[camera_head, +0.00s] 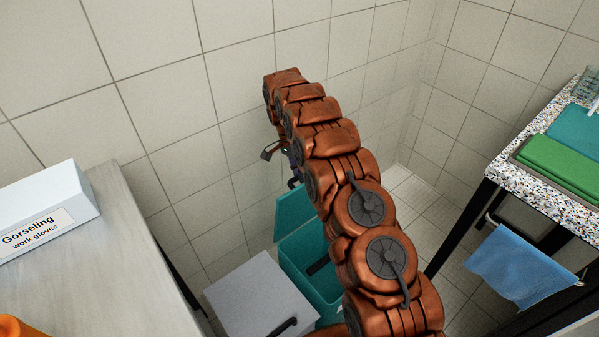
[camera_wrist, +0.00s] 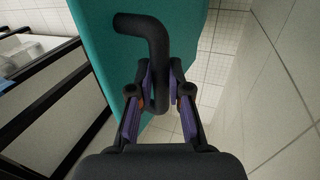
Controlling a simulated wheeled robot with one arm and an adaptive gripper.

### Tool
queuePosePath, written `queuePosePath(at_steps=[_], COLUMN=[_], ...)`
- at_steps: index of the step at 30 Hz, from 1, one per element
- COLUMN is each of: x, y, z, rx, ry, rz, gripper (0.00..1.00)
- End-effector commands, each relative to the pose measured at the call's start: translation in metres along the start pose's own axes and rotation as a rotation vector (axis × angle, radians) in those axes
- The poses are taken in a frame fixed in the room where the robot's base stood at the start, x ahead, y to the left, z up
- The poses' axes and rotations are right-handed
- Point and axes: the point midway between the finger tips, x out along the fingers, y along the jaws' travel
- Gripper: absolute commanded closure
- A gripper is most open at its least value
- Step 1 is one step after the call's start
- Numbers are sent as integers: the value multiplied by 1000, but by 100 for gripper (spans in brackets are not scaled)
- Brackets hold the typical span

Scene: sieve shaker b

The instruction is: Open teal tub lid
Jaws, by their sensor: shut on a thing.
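The teal tub (camera_head: 306,263) stands on the floor beside a grey-white box, partly hidden behind my arm. Its teal lid (camera_head: 291,212) stands raised at the back of the tub, and the tub's inside shows. In the wrist view the lid (camera_wrist: 95,35) is a broad teal panel with a bent black handle (camera_wrist: 148,35). My gripper (camera_wrist: 159,88) has its purple-padded fingers on both sides of the handle's lower part and is shut on it. In the head view my gripper (camera_head: 291,165) shows only in part, above the lid.
A grey-white box (camera_head: 258,295) with a black handle stands left of the tub. A grey counter (camera_head: 125,235) with a glove box (camera_head: 45,215) is at left. A speckled table (camera_head: 545,185) with a blue cloth (camera_head: 520,268) hanging beside it is at right. A tiled wall is close behind.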

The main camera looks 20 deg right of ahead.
Motion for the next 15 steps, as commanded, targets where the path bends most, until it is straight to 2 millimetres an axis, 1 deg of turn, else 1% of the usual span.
queuePosePath(at_steps=[1,15], x=[2,-1], y=[-1,-9], z=[3,-1], rx=[-4,2], ry=[-5,-8], rz=[9,49], gripper=[100,100])
